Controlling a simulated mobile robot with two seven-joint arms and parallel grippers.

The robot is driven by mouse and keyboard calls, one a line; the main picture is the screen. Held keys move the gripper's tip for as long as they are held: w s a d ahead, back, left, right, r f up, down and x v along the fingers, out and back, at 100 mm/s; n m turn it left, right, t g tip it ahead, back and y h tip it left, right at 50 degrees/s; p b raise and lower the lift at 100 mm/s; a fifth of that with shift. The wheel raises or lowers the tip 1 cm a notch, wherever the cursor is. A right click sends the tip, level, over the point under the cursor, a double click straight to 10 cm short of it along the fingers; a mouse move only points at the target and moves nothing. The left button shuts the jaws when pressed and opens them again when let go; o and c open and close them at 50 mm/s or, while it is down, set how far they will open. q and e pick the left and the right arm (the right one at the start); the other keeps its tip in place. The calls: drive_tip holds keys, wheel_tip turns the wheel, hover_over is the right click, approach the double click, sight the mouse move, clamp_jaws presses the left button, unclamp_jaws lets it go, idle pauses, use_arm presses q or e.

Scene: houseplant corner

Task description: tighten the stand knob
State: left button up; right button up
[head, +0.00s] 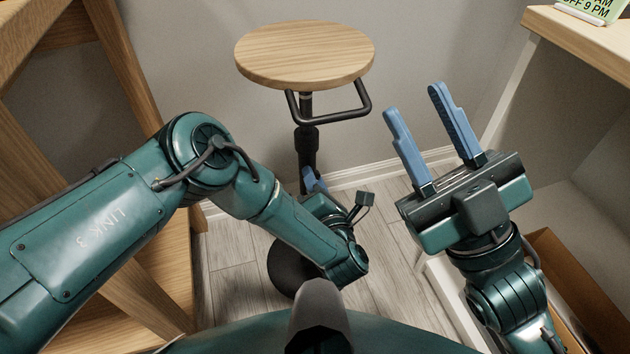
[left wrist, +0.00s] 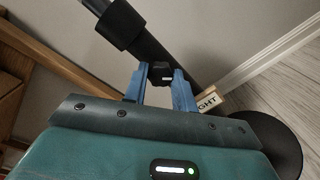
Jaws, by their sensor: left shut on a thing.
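The stand has a round wooden top (head: 304,52), a black post (head: 307,150) and a dark round base (head: 284,268) on the floor. My left gripper (head: 314,182) is at the lower part of the post; my forearm covers much of it in the head view. In the left wrist view the blue fingers are shut on a small black knob (left wrist: 161,73) beside the post. The head view does not show the knob clearly. My right gripper (head: 413,103) is open and empty, raised to the right of the stand, with its blue fingers apart.
A black bar handle (head: 340,119) sits under the stand's top. A wooden shelf frame (head: 135,80) stands at left, a wooden-topped unit (head: 585,45) at right. A small label (left wrist: 209,99) reading "GHT", partly hidden, shows near the post. Floor (head: 235,290) is bare around the base.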

use_arm(q)
drive_tip(key=shift+d+m+y, duration=0.1)
drive_tip(key=shift+m+y, duration=0.3)
drive_tip(key=shift+m, duration=4.45)
drive_tip(key=shift+m+y, duration=0.4)
drive_tip(key=shift+m, duration=4.45)
drive_tip(key=o, duration=1)
